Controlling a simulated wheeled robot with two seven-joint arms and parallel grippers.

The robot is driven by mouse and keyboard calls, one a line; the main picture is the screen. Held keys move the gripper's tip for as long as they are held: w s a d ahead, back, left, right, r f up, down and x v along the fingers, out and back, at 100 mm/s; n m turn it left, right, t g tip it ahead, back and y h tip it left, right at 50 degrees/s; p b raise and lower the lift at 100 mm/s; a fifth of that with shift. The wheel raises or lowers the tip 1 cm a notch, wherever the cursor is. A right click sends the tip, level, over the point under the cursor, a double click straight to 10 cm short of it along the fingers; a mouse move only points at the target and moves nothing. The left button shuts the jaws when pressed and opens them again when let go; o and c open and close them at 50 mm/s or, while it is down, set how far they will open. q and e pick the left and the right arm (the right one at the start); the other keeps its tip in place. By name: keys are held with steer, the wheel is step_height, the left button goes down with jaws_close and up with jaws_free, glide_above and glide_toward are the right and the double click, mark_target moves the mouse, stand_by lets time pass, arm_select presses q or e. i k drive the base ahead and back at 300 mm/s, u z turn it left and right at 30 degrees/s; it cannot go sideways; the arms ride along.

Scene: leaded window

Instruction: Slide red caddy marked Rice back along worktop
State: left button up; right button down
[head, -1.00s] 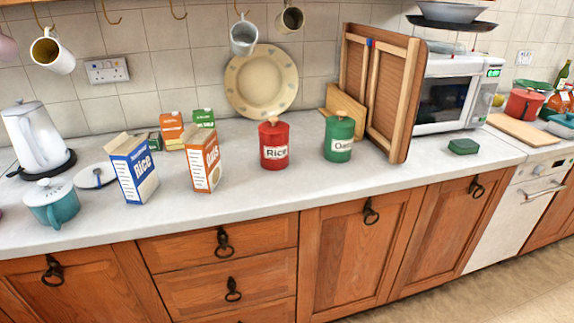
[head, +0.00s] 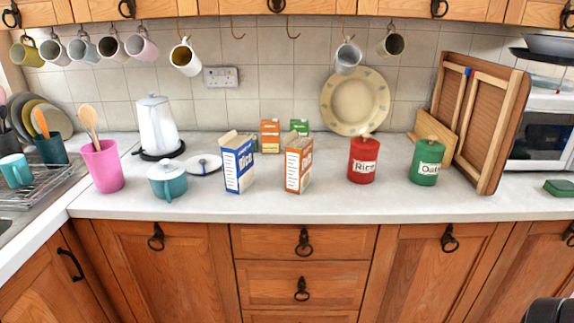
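The red caddy marked Rice (head: 362,162) stands upright on the pale worktop (head: 330,204), with a wooden knob on its lid. Its label faces me, and there is clear worktop in front of it. The plate behind it leans on the tiled wall. Neither gripper's fingers show in the head view. Only a dark piece, which may be part of my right arm, enters the lower right corner, well away from the caddy.
A green caddy (head: 426,165) stands to the right, before a leaning wooden panel (head: 491,130). An orange-and-white carton (head: 298,165) and a blue Rice carton (head: 238,165) stand to the left. A cream plate (head: 354,100) is behind. Mugs hang above.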

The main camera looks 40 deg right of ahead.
mark_target(362, 164)
steer(key=u, duration=0.2)
steer(key=i, duration=1)
steer(key=z, duration=0.15)
